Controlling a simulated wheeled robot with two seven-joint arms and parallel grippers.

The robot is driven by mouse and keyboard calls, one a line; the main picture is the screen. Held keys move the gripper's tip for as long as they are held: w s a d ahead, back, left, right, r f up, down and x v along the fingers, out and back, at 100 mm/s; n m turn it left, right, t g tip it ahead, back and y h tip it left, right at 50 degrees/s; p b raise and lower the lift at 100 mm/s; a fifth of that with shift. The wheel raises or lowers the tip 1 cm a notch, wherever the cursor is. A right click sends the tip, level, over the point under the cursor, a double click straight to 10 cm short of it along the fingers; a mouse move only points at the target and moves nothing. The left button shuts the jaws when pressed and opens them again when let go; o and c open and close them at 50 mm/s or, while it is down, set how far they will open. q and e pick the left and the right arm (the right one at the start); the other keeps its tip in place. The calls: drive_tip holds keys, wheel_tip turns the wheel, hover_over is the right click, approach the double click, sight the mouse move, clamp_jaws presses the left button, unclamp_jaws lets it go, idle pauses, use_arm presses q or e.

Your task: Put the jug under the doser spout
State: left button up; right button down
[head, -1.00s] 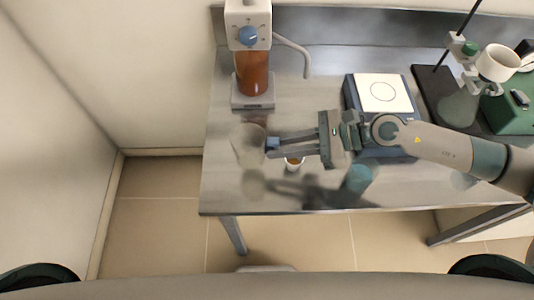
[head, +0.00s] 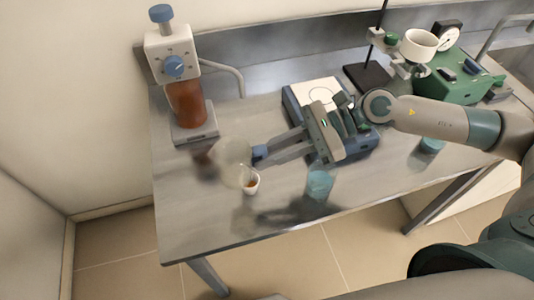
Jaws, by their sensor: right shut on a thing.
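The jug (head: 230,153) is clear glass and faint against the steel bench, left of centre in the head view. My right gripper (head: 260,156) is shut on the jug at its right side. I cannot tell how far the jug is off the bench. The doser has a white head (head: 172,55) with blue knobs above an amber bottle (head: 187,105), at the bench's back left. Its spout (head: 240,84) is a curved grey tube bending down to the right of the bottle. The jug is nearer the front than the spout end, not under it. My left gripper is out of view.
A dark-based device with a white plate (head: 314,88) lies behind my gripper. Bench between spout and jug looks clear.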

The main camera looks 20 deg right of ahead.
sight(245, 145)
drive_tip(key=shift+a, duration=0.1)
drive_tip(key=shift+a+r+g, duration=0.3)
drive_tip(key=shift+a+r, duration=0.1)
drive_tip(key=shift+a, duration=0.1)
drive_tip(key=shift+n, duration=0.4)
drive_tip(key=a+r, duration=0.1)
drive_tip(key=w+a+r, duration=0.1)
drive_tip(key=a+r, duration=0.1)
drive_tip(key=shift+a+r, duration=0.2)
drive_tip(key=w+d+f+m+t+h, duration=0.1)
drive_tip(key=w+d+f+m+t, duration=0.1)
drive_tip(key=d, duration=0.4)
drive_tip(key=w+d+f+m+t+h, duration=0.1)
drive_tip(key=w+d+f+m+t, duration=0.1)
drive_tip(key=d+m+t, duration=0.3)
drive_tip(key=shift+w+d+h, duration=0.3)
drive_tip(key=shift+w+d, duration=0.55)
drive_tip(key=shift+d, duration=0.1)
